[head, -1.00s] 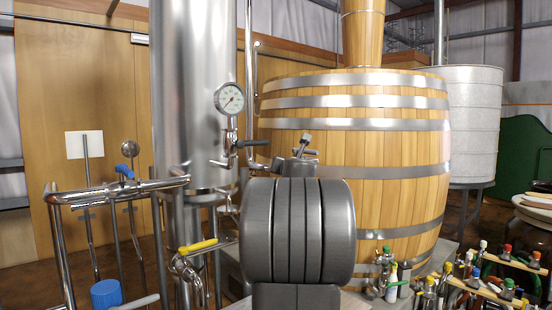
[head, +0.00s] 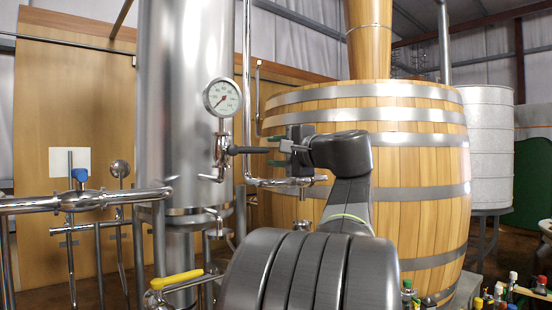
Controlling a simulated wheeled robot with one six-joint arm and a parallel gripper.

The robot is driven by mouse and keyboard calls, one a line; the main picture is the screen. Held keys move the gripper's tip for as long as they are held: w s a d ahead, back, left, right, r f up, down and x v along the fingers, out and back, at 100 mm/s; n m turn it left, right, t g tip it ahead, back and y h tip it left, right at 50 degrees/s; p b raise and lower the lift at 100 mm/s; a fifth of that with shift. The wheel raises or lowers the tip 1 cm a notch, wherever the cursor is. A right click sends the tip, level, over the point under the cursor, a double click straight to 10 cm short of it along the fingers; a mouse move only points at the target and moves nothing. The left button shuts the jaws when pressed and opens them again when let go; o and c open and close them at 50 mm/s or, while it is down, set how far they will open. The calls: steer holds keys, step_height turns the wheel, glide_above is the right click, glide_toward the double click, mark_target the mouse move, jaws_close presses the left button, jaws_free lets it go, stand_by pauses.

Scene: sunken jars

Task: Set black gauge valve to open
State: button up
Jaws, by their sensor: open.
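The black gauge valve has a black lever handle (head: 246,150) on the thin steel pipe just under a round white gauge (head: 222,97). The handle lies level and points right, across the upright pipe. My gripper (head: 276,151) is open, with its jaws pointing left. One finger is above and one below the level of the handle's free end. The handle's tip appears to lie between the fingers, but I cannot tell whether it touches them or how the depths match.
A tall steel column (head: 183,105) stands behind the gauge. A wooden vat (head: 420,165) with metal hoops is behind my arm. A yellow-handled valve (head: 178,279) and a blue-handled valve (head: 80,176) are at lower left, with steel pipes (head: 85,201).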

mark_target(259, 150)
steer(key=shift+p+x, duration=1.25)
steer(key=shift+x, duration=2.6)
